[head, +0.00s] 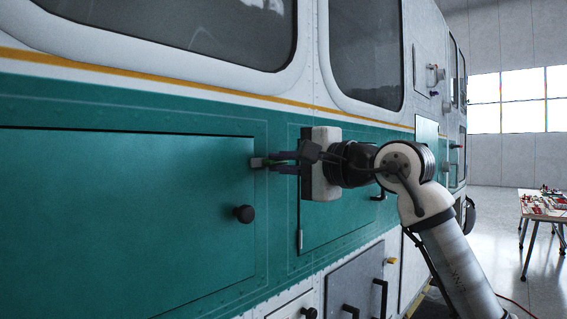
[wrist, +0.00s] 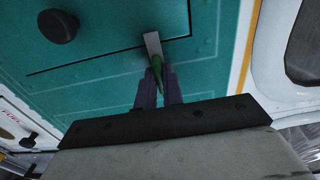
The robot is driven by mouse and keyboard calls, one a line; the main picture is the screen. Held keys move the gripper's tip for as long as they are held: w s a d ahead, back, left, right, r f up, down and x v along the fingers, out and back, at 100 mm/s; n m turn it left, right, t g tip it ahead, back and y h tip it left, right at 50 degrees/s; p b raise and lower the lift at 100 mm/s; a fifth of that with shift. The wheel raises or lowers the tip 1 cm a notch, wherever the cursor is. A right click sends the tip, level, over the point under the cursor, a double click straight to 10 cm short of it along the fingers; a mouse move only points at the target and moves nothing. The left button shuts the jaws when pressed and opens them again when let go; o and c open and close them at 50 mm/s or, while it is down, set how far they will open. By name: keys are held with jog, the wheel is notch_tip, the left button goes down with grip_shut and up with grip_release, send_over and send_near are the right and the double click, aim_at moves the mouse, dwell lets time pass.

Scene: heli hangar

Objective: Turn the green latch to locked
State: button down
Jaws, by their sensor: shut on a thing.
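The green latch (wrist: 160,76) shows in the wrist view as a green handle with a flat grey metal tongue (wrist: 153,45). The tongue reaches across the dark seam at the edge of the large teal door (wrist: 110,30). My gripper (wrist: 158,78) has its two dark fingers on either side of the green handle and is shut on it. In the head view, my gripper (head: 270,164) is at the right edge of the teal door (head: 120,210). The grey tongue (head: 257,162) shows just left of the fingertips. The fingers hide most of the green handle there.
A black round knob (head: 243,214) sticks out of the teal door, below and left of the latch. A smaller teal panel (head: 335,225) lies behind my wrist. Black handles (head: 380,298) stick out lower down. A table (head: 545,207) with small items stands far right.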

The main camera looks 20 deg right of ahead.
jog(key=c, duration=1.5)
grip_release()
jog(key=shift+s+d+f+b, duration=0.1)
jog(key=shift+s+d+b, duration=0.2)
jog(key=shift+s, duration=0.15)
jog(key=b+v, duration=0.3)
jog(key=v, duration=0.9)
jog(key=shift+s+d, duration=0.1)
jog(key=shift+s, duration=0.25)
